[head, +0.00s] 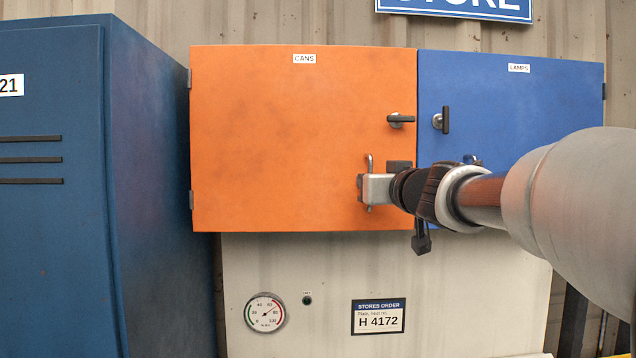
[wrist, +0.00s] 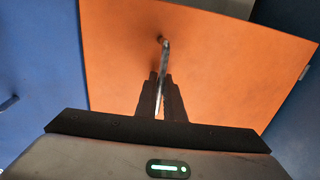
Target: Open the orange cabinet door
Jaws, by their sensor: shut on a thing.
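The orange cabinet door (head: 285,140), labelled CANS, looks shut, with its hinges on its left edge. It also fills the middle of the wrist view (wrist: 220,60). A turn latch (head: 401,120) near its right edge has its dark lever lying horizontal. Below the latch is an upright metal bar handle (head: 370,161), which also shows in the wrist view (wrist: 165,56). My gripper (head: 366,190) is at this handle. In the wrist view my gripper's dark fingers (wrist: 163,82) are shut on the bar, one on each side. My gripper hides part of the handle.
A blue door (head: 530,95) labelled LAMPS adjoins on the right; its latch lever (head: 446,120) stands upright. A tall blue locker (head: 150,180) stands close on the left, nearer than the orange door. Below is a pale panel with a round gauge (head: 265,312).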

